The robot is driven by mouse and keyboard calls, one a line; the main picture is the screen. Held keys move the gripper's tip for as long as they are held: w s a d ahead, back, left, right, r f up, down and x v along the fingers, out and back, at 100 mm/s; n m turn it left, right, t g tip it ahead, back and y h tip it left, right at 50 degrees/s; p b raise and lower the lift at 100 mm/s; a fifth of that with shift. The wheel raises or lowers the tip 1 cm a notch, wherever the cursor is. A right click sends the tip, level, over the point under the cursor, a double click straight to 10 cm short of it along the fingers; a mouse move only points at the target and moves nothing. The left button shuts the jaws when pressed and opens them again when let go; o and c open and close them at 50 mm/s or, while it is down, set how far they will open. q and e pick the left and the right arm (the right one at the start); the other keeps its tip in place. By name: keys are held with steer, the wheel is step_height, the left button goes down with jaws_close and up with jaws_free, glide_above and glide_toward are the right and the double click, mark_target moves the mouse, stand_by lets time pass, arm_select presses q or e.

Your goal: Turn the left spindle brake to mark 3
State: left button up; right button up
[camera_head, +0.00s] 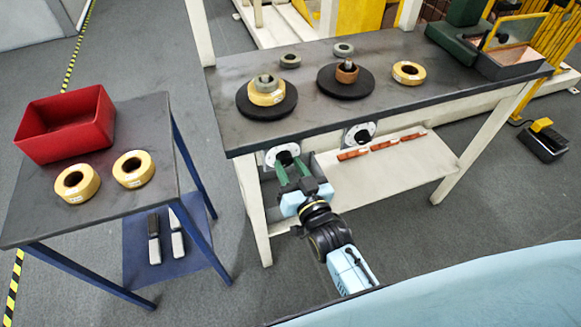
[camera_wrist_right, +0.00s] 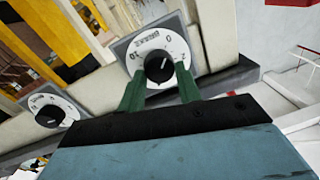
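The left spindle brake (camera_head: 283,154) is a round white dial with a black knob on the bench's front edge. In the right wrist view the dial (camera_wrist_right: 150,45) shows a scale with a 0 and a 10, and the white line on its knob (camera_wrist_right: 159,68) points roughly toward the 0. My right gripper (camera_head: 292,172) has green fingers that stand apart at the knob. In the wrist view its fingertips (camera_wrist_right: 160,76) are on either side of the knob; I cannot tell whether they touch it. My left gripper is not in view.
A second dial (camera_head: 360,133) is to the right on the same edge. On the bench (camera_head: 215,105) are two black discs with rolls, and a grey-green machine (camera_head: 515,60). Copper-coloured pieces (camera_head: 383,144) lie on the lower shelf. A side table (camera_head: 150,115) holds a red bin (camera_head: 65,143) and two rolls.

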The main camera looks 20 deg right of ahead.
steer(key=shift+c, duration=0.9)
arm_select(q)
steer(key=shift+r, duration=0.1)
arm_select(e)
steer(key=m+p, duration=0.2)
steer(key=m, duration=0.1)
steer(key=m+p, duration=0.1)
steer(key=m, duration=0.3)
steer(key=shift+f, duration=0.1)
steer(key=m, duration=0.3)
steer(key=shift+t, duration=0.3)
steer(key=m, duration=0.5)
steer(key=shift+f+h, duration=0.15)
steer(key=shift+h, duration=0.25)
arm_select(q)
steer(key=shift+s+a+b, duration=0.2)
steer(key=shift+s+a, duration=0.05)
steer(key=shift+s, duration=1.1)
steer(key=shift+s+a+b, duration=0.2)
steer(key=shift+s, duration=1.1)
arm_select(e)
steer(key=shift+m, duration=0.9)
